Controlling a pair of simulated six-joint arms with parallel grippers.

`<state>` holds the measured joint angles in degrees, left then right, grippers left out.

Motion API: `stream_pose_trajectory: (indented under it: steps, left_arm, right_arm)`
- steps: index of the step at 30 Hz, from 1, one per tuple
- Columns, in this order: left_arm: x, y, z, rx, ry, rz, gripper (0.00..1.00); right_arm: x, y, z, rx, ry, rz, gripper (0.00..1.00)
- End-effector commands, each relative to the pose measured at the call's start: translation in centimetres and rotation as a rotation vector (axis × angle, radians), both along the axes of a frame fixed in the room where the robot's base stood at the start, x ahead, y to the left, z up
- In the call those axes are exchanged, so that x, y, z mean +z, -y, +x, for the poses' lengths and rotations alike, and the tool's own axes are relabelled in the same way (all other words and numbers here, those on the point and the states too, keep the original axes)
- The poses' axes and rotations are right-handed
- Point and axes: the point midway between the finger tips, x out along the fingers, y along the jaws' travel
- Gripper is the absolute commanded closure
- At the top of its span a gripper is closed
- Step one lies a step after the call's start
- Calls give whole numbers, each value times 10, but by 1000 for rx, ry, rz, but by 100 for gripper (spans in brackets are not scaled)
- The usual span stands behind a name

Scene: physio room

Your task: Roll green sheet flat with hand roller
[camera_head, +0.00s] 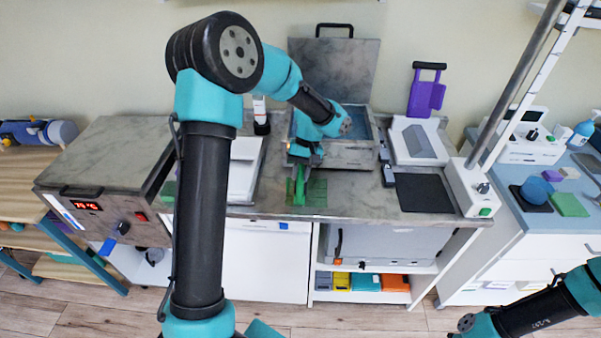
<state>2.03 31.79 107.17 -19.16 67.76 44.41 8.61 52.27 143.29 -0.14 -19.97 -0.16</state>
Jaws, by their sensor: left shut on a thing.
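My left gripper (301,163) reaches over the steel bench and is shut on a narrow, bright green thing (300,187). This looks like part of the hand roller, but most of it is too small or hidden to be sure. It stands over the dark green see-through sheet (318,195), which lies on the bench near its front edge. I cannot tell whether the held thing touches the sheet. My right arm shows only at the bottom right corner, and its gripper is out of view.
A steel water bath (348,154) with a raised lid (335,68) stands behind the gripper. A heater box (104,165) with a red display is at left. Right of the sheet are a black pad (424,193) and a white device (418,142). A white-and-black bottle (261,117) stands behind.

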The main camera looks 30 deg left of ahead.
Motion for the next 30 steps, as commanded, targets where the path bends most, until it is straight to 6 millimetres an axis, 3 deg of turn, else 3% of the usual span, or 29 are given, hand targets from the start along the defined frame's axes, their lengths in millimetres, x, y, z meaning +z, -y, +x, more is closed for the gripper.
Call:
stream_pose_trajectory:
  steps: [12, 30]
  left_arm:
    - [-2, 2, 1, 0, 0, 0, 100]
    - [-2, 30, 16, -1, 2, 1, 100]
  right_arm:
    - [0, 0, 0, 0, 0, 0, 57]
    - [0, 0, 0, 0, 0, 0, 57]
